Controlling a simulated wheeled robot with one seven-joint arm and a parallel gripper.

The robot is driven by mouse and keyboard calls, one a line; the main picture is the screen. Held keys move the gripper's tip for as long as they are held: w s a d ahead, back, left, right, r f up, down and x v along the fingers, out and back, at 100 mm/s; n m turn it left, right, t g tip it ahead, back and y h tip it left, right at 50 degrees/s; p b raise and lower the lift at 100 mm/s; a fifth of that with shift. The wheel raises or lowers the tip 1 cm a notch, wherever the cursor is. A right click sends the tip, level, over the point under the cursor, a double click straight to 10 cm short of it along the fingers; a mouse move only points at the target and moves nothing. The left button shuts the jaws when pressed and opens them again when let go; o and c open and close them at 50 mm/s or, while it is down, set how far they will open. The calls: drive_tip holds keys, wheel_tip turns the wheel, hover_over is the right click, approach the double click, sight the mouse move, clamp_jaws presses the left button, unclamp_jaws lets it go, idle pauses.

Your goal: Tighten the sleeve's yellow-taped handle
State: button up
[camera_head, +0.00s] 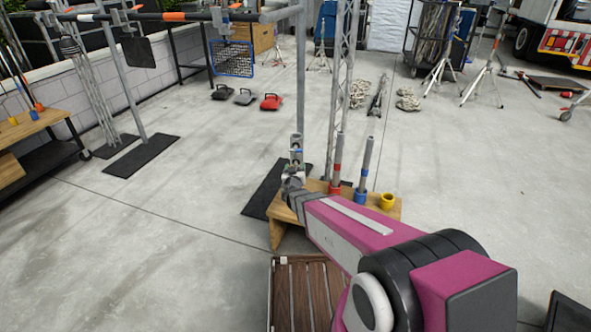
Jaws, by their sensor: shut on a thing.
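The sleeve (297,142) is a small grey metal fitting on the upright grey pole (301,85), just beyond the end of my arm. My gripper (294,168) is at the sleeve, shut on a part of it that looks like a handle. The fingers and the handle are tiny here and partly hidden by my wrist. I cannot make out the yellow tape or how far the handle is turned.
A low wooden bench (283,212) stands by the pole, with a red-banded tube (337,165), a blue-banded tube (366,165) and a yellow cup (387,201). A lattice truss (342,90) rises behind it. A black mat (262,195) lies left.

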drive_tip(key=shift+f, duration=0.1)
drive_tip(key=o, duration=0.9)
drive_tip(key=s, duration=0.3)
drive_tip(key=s+a, duration=0.1)
drive_tip(key=s, duration=0.6)
drive_tip(key=shift+s+a, duration=0.2)
drive_tip(key=shift+s, duration=0.15)
